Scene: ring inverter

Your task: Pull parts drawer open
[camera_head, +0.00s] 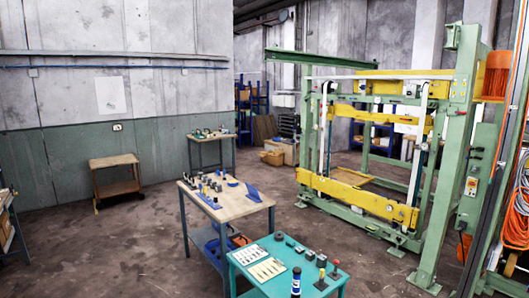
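I cannot make out a parts drawer in the head view. A teal-topped table (243,260) stands in the foreground with small parts on it; its front is cut off by the bottom edge. A wood-topped workbench (228,212) stands just behind it, with several small parts on top and a blue lower shelf. No drawer front or handle is clear on either one. Neither of my grippers is in view.
A large green and yellow machine frame (355,193) fills the right side. A small wooden cart (113,161) stands by the left wall, and another small table (213,138) stands farther back. The floor at left between cart and workbench is clear.

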